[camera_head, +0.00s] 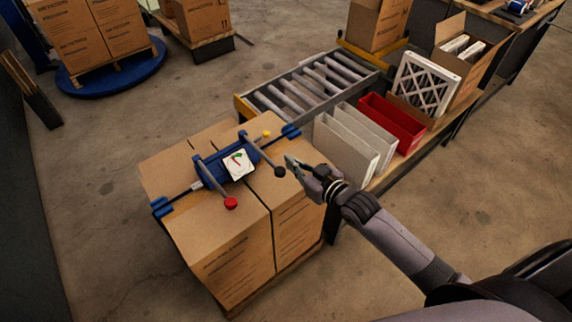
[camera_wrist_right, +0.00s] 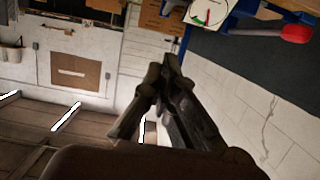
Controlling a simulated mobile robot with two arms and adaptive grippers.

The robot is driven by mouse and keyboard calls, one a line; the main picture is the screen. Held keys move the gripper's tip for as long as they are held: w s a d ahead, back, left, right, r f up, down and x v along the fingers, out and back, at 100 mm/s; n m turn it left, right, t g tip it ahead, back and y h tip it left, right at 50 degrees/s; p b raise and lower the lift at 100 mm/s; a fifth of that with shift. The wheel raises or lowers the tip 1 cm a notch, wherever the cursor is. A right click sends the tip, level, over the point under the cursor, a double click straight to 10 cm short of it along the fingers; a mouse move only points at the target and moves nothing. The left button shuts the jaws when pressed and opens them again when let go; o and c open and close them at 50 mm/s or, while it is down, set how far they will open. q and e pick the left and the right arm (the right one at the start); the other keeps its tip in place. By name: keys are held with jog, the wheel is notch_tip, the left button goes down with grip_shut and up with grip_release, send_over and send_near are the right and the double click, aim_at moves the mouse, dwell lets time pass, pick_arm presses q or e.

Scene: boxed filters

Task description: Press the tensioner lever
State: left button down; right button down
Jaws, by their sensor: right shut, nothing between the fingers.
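A blue strap tensioner (camera_head: 217,168) lies across the tops of the cardboard boxes in the head view. A white dial (camera_head: 239,165) with a red and green scale sits on it. One lever ends in a black knob (camera_head: 279,172), another in a red knob (camera_head: 231,203). A small yellow knob (camera_head: 266,134) is at the far side. My right gripper (camera_head: 290,162) is shut and empty, just right of the black knob; contact cannot be told. In the wrist view its fingers (camera_wrist_right: 163,75) point towards the dial (camera_wrist_right: 208,12) and red knob (camera_wrist_right: 297,33). My left gripper is out of view.
The boxes (camera_head: 232,262) stand stacked on a pallet. To the right are a roller conveyor (camera_head: 312,88), grey upright panels (camera_head: 345,150), a red bin (camera_head: 391,124), a white filter (camera_head: 425,82) and an open carton (camera_head: 468,62) on a bench.

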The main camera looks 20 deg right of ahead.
jog(key=shift+w+a+f+p, duration=0.1)
jog(key=shift+w+a+f, duration=0.1)
jog(key=shift+w+f, duration=0.5)
jog(key=shift+w+a+f+p, duration=0.15)
jog(key=shift+w+a+f, duration=0.2)
jog(key=shift+f, duration=0.55)
jog(key=shift+w+a+f+p, duration=0.1)
jog(key=shift+w+f, duration=0.5)
jog(key=shift+f, duration=0.2)
